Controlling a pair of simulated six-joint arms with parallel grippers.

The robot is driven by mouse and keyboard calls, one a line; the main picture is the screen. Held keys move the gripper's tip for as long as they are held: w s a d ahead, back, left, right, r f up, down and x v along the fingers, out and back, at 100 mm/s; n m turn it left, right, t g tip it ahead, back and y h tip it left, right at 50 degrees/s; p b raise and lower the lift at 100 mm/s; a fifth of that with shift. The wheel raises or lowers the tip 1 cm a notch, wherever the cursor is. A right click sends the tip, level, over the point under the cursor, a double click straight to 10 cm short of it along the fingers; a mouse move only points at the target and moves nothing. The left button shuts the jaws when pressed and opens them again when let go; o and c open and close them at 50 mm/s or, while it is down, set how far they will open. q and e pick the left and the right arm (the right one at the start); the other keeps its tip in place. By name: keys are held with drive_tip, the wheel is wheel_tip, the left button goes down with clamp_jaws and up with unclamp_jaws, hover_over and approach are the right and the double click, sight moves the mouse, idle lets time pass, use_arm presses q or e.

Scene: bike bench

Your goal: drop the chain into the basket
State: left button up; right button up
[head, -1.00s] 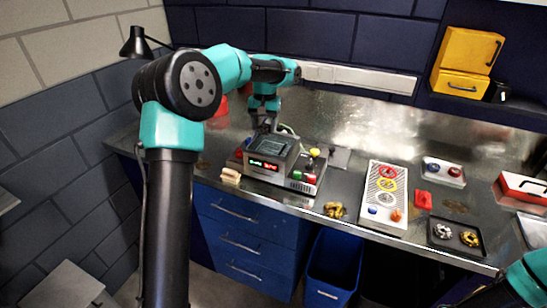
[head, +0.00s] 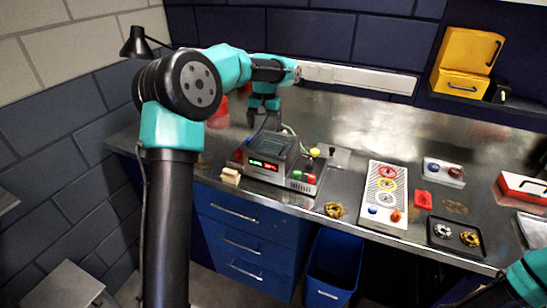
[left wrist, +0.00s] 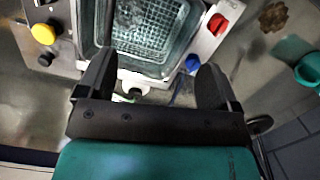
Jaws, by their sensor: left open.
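A small gold coil that looks like the chain (head: 335,210) lies on the bench near its front edge. A wire-mesh basket (left wrist: 150,32) sits in the open tank of the cleaner (head: 270,163), which has lit red and green displays. My left gripper (head: 264,120) is above the back of the cleaner, well apart from the coil. In the left wrist view its two fingers (left wrist: 155,64) are spread and empty, with the tank's rim beyond them. My right gripper is out of view; only part of my right arm shows at the lower right.
Wooden blocks (head: 230,176) lie left of the cleaner. To the right are a grey tray with coloured rings (head: 398,175), a red block (head: 423,199) and a dark parts tray (head: 434,245). A blue bin (head: 334,262) stands below the bench. The back middle of the bench is clear.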

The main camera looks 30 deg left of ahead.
use_arm(q)
wheel_tip(320, 180, up, 17)
drive_tip(key=w, duration=0.2)
drive_tip(key=shift+a, duration=0.25)
drive_tip(key=shift+a+f, duration=0.1)
idle(0.9)
